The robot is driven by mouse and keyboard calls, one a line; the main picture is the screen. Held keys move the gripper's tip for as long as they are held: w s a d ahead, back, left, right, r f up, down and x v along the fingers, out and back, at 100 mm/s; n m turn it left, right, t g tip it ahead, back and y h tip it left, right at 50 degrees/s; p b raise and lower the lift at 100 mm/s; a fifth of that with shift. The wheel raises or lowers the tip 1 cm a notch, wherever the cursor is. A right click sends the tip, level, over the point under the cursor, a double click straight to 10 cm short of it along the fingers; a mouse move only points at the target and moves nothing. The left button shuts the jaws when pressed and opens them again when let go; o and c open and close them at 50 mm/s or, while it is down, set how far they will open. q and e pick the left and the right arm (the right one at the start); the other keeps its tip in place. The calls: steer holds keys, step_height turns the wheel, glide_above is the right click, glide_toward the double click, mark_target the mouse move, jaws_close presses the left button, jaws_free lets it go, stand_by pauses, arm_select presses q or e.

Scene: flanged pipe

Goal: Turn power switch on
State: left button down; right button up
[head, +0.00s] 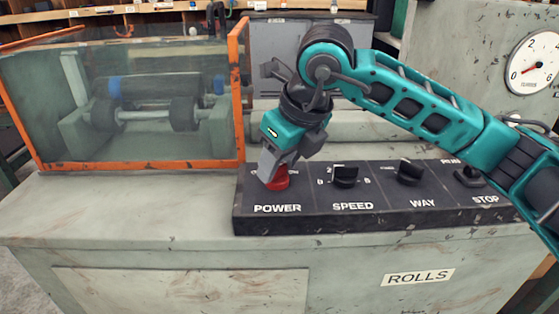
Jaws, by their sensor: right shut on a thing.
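The power switch (277,183) is a red knob above the label POWER, at the left end of a dark control panel (310,221). My right gripper (270,177) comes down onto it from above, with its grey fingers shut on the red knob. The fingers hide the top of the knob and part of the markings behind it, so I cannot tell which way it is turned. My left gripper is not in view.
To the right on the panel are the black SPEED knob (345,175), the WAY knob (410,171) and the STOP control (470,175). An orange-framed guard (243,100) over rollers stands at left. A gauge (535,66) is at upper right. The bench front is clear.

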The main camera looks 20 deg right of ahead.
stand_by(0.3)
steer(key=o, duration=1.1)
steer(key=shift+c, duration=0.2)
arm_select(q)
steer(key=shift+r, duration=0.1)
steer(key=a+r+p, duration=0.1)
steer(key=p, duration=0.2)
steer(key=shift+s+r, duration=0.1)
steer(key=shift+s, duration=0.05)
arm_select(e)
steer(key=v, duration=1.3)
steer(key=shift+s+d+f, duration=0.1)
